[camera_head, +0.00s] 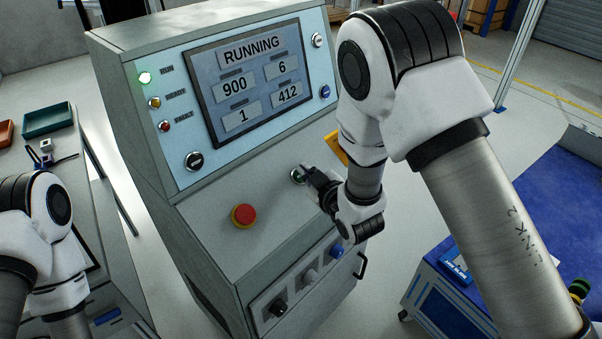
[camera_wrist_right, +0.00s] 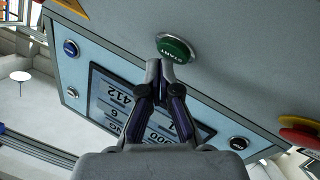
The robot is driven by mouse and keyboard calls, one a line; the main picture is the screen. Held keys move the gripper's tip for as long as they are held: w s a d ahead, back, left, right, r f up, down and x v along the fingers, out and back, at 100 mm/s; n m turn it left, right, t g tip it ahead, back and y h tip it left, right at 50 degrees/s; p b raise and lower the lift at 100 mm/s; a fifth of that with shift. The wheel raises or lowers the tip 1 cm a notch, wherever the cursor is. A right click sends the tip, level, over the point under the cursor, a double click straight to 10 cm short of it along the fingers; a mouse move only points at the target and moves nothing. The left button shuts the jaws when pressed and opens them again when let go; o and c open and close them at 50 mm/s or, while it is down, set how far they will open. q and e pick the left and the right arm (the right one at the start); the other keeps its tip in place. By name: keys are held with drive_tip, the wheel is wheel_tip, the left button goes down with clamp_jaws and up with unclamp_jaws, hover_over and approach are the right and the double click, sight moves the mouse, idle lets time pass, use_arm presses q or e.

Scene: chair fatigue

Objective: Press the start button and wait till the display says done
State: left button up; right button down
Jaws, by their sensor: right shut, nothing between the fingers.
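The green RUN lamp (camera_head: 145,78) is lit. In the right wrist view the green START button (camera_wrist_right: 174,49) sits just beyond my right gripper's fingertips (camera_wrist_right: 160,66); I cannot tell if they touch it. In the head view my right gripper (camera_head: 308,178) is at the sloped panel, partly covering the button (camera_head: 297,176). Its fingers are shut with nothing between them. The display (camera_wrist_right: 130,105) also shows upside down in the wrist view. My left gripper is not in view, only its arm at the left.
A red emergency knob (camera_head: 244,215) stands left of the start button, with a yellow plate (camera_head: 336,147) behind my right wrist. Several knobs (camera_head: 278,308) line the lower front. A blue cart (camera_head: 440,290) stands at right. A green tray (camera_head: 48,120) lies at far left.

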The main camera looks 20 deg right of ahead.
drive_tip(key=shift+s+d+r, duration=0.1)
drive_tip(key=shift+s+r, duration=0.1)
drive_tip(key=shift+r, duration=0.15)
drive_tip(key=r+p, duration=0.1)
drive_tip(key=s+d+r+p, duration=0.1)
drive_tip(key=s+r, duration=0.1)
drive_tip(key=r, duration=0.1)
drive_tip(key=shift+s+d+r+p, duration=0.15)
drive_tip(key=shift+d+p, duration=0.1)
drive_tip(key=shift+p, duration=0.15)
idle(0.6)
